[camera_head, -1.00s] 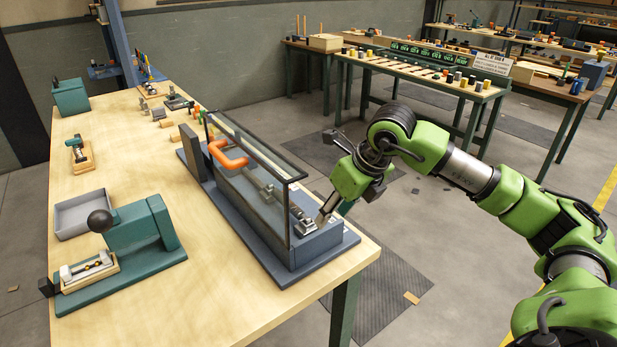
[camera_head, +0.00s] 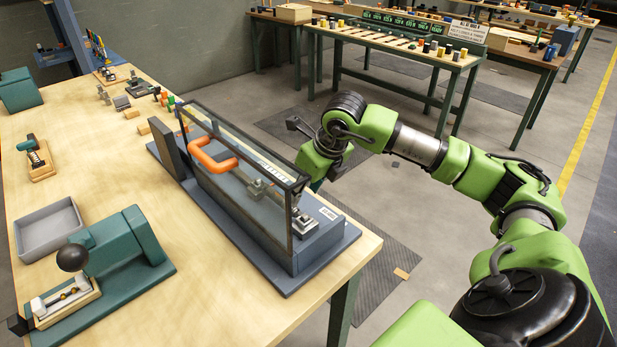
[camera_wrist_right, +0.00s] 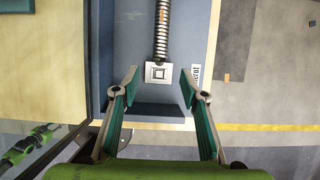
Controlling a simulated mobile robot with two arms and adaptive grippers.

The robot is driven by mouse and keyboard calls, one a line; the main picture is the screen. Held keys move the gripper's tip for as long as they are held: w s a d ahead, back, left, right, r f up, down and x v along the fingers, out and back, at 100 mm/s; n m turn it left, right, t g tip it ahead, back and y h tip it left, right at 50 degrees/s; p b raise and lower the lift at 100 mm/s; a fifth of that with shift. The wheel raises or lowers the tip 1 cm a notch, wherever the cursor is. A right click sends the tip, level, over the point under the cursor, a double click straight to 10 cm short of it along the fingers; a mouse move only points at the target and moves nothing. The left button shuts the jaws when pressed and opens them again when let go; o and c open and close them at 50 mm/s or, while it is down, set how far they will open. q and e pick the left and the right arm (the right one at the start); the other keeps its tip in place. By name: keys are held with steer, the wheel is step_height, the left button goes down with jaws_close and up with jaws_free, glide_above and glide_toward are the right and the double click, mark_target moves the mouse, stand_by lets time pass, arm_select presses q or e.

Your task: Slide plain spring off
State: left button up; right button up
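A coil spring (camera_wrist_right: 161,35) runs along a blue-grey fixture (camera_wrist_right: 130,50) in the right wrist view, ending at a pale square block (camera_wrist_right: 159,72). An orange-tinted stretch shows near its top. Whether it is the plain spring I cannot tell. My right gripper (camera_wrist_right: 158,76) is open, its fingertips apart on either side of the block, with nothing gripped. Contact with the block is not clear. In the head view the fixture (camera_head: 336,240) stands at the table's near right corner. My left gripper is in neither view.
The framed clear guard (camera_head: 250,195) with an orange handle (camera_head: 213,160) stands along the fixture. A teal press (camera_head: 120,250) and grey tray (camera_head: 48,230) are to the left. Bare wood (camera_head: 215,300) lies in front. Open floor is right of the table.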

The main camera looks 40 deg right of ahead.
mark_target(296, 208)
steer(key=p+x, duration=0.1)
steer(key=x, duration=0.8)
steer(key=shift+r+p, duration=0.1)
steer(key=shift+p, duration=0.25)
steer(key=shift+w, duration=0.15)
steer(key=shift+c, duration=0.8)
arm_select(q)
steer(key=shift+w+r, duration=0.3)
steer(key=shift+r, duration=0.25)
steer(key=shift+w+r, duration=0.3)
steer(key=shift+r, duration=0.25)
arm_select(e)
jaws_close()
